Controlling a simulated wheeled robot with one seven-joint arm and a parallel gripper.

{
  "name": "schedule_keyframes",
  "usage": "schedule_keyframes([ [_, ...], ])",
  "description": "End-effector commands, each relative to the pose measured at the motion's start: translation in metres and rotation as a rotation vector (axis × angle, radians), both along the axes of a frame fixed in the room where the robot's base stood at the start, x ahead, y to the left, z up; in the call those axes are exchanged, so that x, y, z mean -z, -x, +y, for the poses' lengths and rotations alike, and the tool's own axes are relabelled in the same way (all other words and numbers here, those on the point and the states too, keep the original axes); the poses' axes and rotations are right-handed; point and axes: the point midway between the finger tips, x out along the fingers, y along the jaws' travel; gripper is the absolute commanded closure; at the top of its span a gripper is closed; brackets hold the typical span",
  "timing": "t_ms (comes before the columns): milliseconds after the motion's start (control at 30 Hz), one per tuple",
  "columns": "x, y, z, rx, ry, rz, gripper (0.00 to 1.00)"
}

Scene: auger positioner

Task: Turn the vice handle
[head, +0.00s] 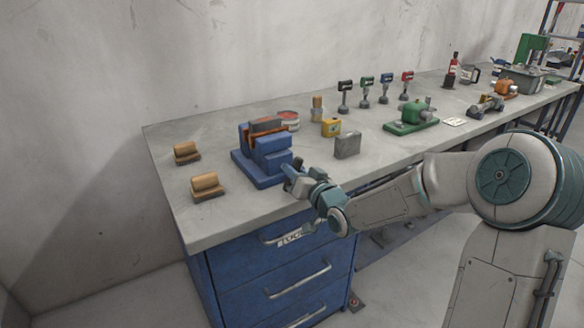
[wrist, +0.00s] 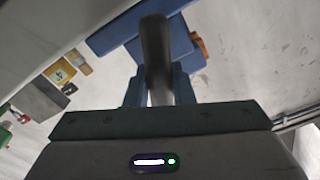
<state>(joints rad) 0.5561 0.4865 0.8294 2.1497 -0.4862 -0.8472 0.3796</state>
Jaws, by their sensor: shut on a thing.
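The blue vice (head: 263,153) stands near the left end of the workbench in the head view. An orange-brown and grey piece (head: 267,125) sits at the top of its jaws. My gripper (head: 292,180) is at the vice's front right side, low by the bench's front edge. In the wrist view my gripper's fingers (wrist: 160,88) are shut on the dark vice handle (wrist: 154,50), which runs up between them. The blue vice body (wrist: 112,32) shows behind the handle. In the head view the handle is hidden by my gripper.
Two wooden-backed brushes (head: 207,187) lie left of the vice. A green machine (head: 410,118) is further right. Blue drawers (head: 275,270) are below the bench.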

Motion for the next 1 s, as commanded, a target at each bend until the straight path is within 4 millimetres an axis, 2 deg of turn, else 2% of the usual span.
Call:
schedule_keyframes([
  [500,0.0028,-0.0003,-0.0018,-0.003,-0.302,0.210,1.00],
  [1000,0.0053,-0.0010,-0.0029,-0.001,-0.378,0.261,0.99],
])
